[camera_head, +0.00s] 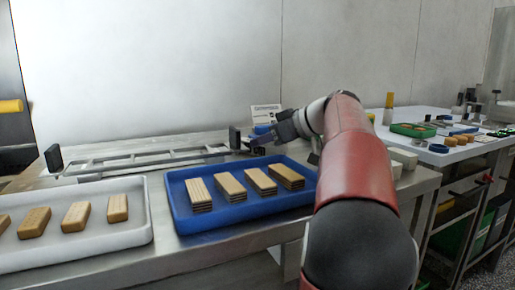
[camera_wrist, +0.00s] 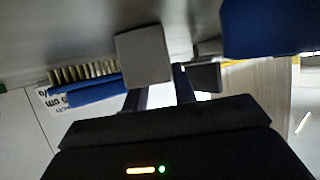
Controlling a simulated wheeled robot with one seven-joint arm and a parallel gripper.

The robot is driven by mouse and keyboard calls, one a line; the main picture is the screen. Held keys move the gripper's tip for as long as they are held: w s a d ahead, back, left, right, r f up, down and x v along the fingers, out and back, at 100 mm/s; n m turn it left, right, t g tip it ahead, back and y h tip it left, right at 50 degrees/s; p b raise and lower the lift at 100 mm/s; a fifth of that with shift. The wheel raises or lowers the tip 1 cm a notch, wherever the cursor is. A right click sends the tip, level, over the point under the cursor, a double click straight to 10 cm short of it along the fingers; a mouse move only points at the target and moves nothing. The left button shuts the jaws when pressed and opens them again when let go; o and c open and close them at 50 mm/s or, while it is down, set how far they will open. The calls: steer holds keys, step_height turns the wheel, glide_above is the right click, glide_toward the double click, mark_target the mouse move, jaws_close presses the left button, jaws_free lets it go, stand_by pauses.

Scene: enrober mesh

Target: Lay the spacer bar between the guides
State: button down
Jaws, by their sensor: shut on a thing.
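My gripper (camera_head: 262,140) reaches over the back of the steel table, near the right end of a long ladder-like metal frame (camera_head: 120,168). Black upright blocks stand at the frame's left end (camera_head: 53,158) and right end (camera_head: 234,137); I cannot tell whether these are the guides. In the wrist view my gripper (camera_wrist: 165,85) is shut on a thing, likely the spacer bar. A flat grey square piece (camera_wrist: 143,57) shows at the fingertips; whether it is part of the bar is unclear. Most of the held thing is hidden.
A blue tray (camera_head: 185,222) with several wafer stacks is in front of the frame. A white tray (camera_head: 140,238) with wooden-looking bars lies to its left. A blue-handled brush (camera_wrist: 95,92) and a printed card (camera_head: 265,113) are behind my gripper. Another cluttered table stands right.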

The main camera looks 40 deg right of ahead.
step_height(320, 180, up, 10)
steer(key=p, duration=0.2)
steer(key=shift+p, duration=0.35)
